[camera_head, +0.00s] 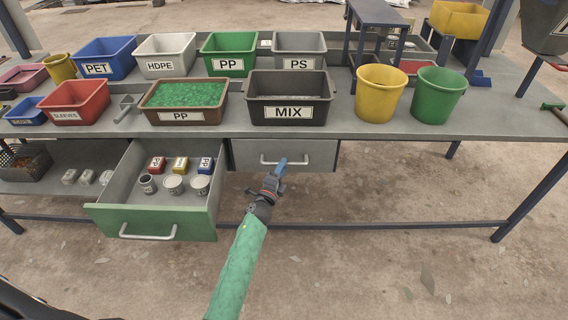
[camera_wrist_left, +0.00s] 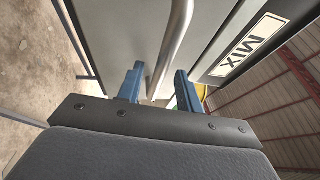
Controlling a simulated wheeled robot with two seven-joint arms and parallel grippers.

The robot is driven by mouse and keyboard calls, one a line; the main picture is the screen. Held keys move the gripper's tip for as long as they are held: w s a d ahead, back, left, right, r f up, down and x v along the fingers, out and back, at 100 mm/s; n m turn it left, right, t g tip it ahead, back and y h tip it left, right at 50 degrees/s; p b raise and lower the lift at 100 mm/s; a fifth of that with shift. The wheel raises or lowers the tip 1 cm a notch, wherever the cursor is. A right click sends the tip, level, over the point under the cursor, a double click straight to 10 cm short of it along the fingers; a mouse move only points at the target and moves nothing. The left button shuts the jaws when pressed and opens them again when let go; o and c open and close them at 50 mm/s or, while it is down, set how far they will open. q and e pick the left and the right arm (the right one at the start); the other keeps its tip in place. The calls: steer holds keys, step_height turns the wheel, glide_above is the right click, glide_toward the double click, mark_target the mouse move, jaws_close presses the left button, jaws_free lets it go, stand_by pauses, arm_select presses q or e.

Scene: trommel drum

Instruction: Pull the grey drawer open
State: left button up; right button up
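The grey drawer (camera_head: 318,152) sits shut under the bench, below the MIX bin, with a pale bar handle (camera_head: 268,161) across its front. My left gripper (camera_head: 282,164) is at the handle, its blue fingers pointing at the drawer front. In the left wrist view the left gripper (camera_wrist_left: 159,88) is open, and the bar handle (camera_wrist_left: 175,45) runs down between its two fingers. The fingers are apart from each other, and I see no clear contact with the bar. The grey drawer front (camera_wrist_left: 135,35) fills the upper middle there. My right gripper is not in view.
A green-fronted drawer (camera_head: 205,222) stands pulled out to the left, holding small tins and coloured blocks. The MIX bin (camera_head: 290,88) and other bins stand on the bench top (camera_head: 345,125). The floor in front of and right of the grey drawer is clear.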

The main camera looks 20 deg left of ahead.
arm_select(q)
steer(key=shift+x, duration=0.8)
steer(key=shift+w, duration=0.3)
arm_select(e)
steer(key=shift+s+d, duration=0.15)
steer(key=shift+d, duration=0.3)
arm_select(q)
steer(key=shift+c, duration=0.5)
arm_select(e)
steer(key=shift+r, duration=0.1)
arm_select(q)
jaws_close()
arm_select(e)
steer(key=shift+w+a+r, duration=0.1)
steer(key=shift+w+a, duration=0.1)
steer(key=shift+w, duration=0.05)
arm_select(q)
steer(key=shift+s, duration=0.1)
